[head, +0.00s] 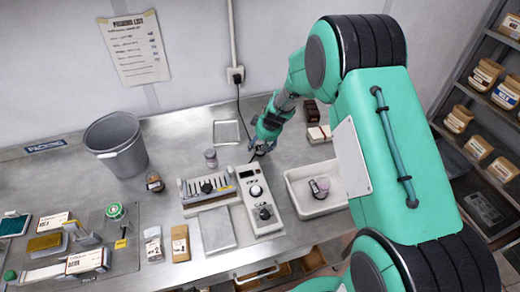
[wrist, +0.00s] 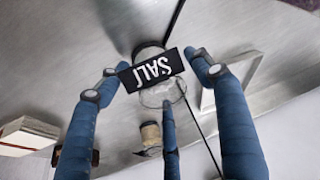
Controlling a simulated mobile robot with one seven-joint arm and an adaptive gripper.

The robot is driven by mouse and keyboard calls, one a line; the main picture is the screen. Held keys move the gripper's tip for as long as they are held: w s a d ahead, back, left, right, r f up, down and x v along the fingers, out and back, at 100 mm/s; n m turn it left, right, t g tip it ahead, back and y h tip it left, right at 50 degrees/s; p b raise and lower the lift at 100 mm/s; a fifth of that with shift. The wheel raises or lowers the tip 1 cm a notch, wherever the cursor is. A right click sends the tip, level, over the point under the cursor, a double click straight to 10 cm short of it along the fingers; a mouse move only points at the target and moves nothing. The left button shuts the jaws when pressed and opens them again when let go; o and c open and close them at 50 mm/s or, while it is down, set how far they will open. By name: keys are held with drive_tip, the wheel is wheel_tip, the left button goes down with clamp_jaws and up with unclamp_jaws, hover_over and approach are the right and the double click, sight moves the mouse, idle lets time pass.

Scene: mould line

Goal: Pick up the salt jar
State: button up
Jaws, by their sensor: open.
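The salt jar (wrist: 160,94) is a clear glass jar with a black label reading SALT, upside down in the wrist view. It stands on the grey metal worktop, in the middle of the wrist view. My gripper (wrist: 158,84) has its blue fingers spread around the jar, with gaps at the left and right. One finger overlaps the jar's lower edge in the picture; I cannot tell whether it touches. In the head view my gripper (head: 263,142) is low over the bench behind the grey control box, and it hides most or all of the jar.
A control box (head: 261,204) and a white tray (head: 302,208) holding a small jar stand in front. A shallow metal tray (head: 227,134) lies left of my gripper. A white box (wrist: 28,132) and a tan-topped jar (wrist: 150,135) are close by. A black cable runs beside the salt jar.

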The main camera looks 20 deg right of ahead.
drive_tip(key=shift+c, duration=0.2)
drive_tip(key=c, duration=1)
drive_tip(key=shift+r, duration=0.1)
wheel_tip(320, 180, up, 10)
drive_tip(key=shift+f+p, duration=0.1)
drive_tip(key=shift+p, duration=0.45)
